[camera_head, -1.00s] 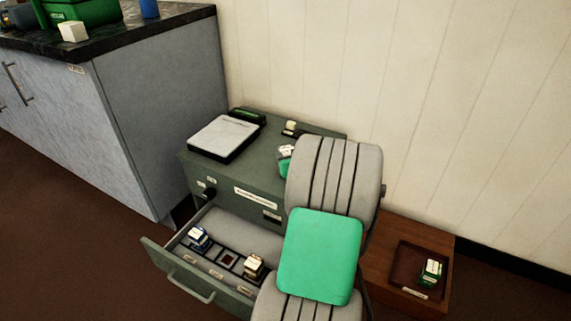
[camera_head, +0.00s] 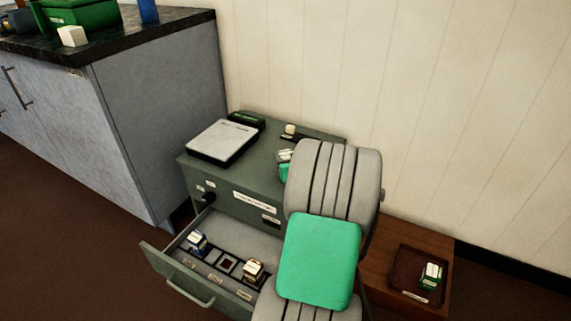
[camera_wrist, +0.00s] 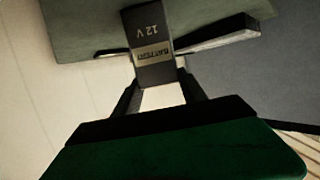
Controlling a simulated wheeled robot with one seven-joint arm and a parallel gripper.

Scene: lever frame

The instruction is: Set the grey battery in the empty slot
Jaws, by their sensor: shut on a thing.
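The grey battery (camera_wrist: 150,45), with "12 V" and "BATTERY" printed on it, is held between the fingers of my gripper (camera_wrist: 156,82) in the wrist view. In the head view, my arm hides most of the gripper, and I cannot make out the battery there. The open drawer (camera_head: 192,285) of the green cabinet holds a row of slots. A blue-and-white battery (camera_head: 197,241) stands in the left part of the row and a yellowish one (camera_head: 253,270) in the right. The empty slot (camera_head: 227,263), a dark square, lies between them.
The cabinet top (camera_head: 262,143) carries a white-topped flat device (camera_head: 222,140) and a small light block (camera_head: 290,130). A wooden box with a recessed tray (camera_head: 408,277) holding a green-and-white battery (camera_head: 430,275) is at right. A counter (camera_head: 160,110) stands at left.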

